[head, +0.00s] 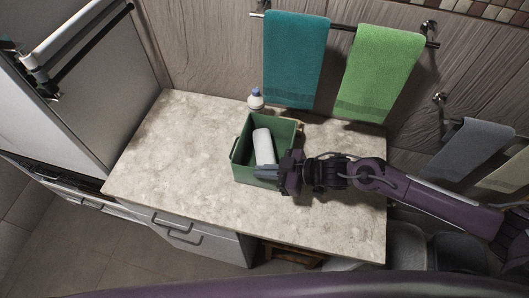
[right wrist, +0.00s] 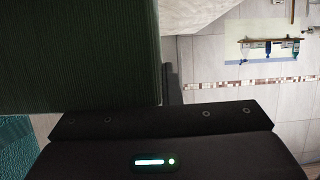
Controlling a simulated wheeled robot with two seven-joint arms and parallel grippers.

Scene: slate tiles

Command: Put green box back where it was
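The green box (head: 244,150) is an open-topped bin standing on the stone countertop. A white cylindrical item (head: 264,147) leans inside it. A handle shows on its left side. My right gripper (head: 267,172) comes in from the right and is at the box's front right, its fingers overlapping the front wall in the head view. In the right wrist view the box's dark green ribbed wall (right wrist: 75,55) fills the upper left, very close. The fingertips are not clear enough to show whether they are closed on the wall. My left gripper is not in view.
The countertop (head: 170,145) is bare to the left of the box. A small white bottle with a blue cap (head: 255,99) stands behind the box. A teal towel (head: 295,60) and a green towel (head: 378,70) hang on a rail above. Drawers (head: 180,228) are below.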

